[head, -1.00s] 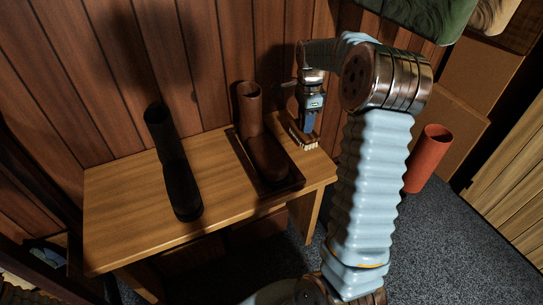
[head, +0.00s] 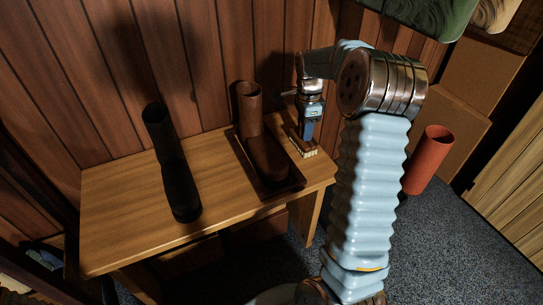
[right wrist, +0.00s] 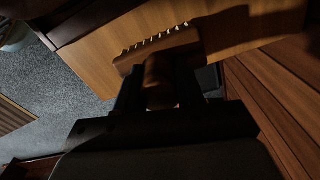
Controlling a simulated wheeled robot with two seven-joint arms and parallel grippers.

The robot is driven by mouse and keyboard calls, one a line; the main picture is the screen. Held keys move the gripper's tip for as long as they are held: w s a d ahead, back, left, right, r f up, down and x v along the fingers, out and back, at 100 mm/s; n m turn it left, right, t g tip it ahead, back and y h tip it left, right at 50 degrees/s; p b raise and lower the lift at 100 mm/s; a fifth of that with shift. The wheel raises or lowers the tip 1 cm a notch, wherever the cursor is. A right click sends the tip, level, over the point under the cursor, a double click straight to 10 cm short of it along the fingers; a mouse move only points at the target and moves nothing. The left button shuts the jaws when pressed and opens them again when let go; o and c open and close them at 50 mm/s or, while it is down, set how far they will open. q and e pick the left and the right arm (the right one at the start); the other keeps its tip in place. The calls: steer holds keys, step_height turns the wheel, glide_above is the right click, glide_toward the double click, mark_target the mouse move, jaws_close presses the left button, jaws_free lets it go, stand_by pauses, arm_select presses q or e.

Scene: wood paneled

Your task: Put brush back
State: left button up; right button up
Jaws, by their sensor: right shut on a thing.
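The brush (head: 303,147) has a brown back and pale bristles along its lower edge. It is at the right end of the wooden bench, beside the tray with the brown boot. My right gripper (head: 307,128) is above it and shut on it. In the right wrist view the brush (right wrist: 158,52) spans the fingers, with its bristles toward the bench top. I cannot tell whether the bristles touch the bench. My right gripper's dark fingers (right wrist: 160,95) partly hide the brush handle. My left gripper is not in view.
The wooden bench (head: 120,215) stands against a panelled wall. A brown boot (head: 252,120) stands in a dark tray (head: 285,188). A black boot (head: 175,170) stands left of it. A red cylinder (head: 428,160) and cardboard boxes (head: 465,80) are at the right.

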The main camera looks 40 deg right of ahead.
steer(key=shift+f, duration=0.3)
steer(key=o, duration=1.2)
steer(key=shift+o, duration=0.3)
steer(key=shift+o, duration=1.3)
steer(key=shift+r, duration=0.1)
step_height(320, 180, up, 14)
steer(key=p, duration=0.1)
steer(key=shift+f, duration=0.2)
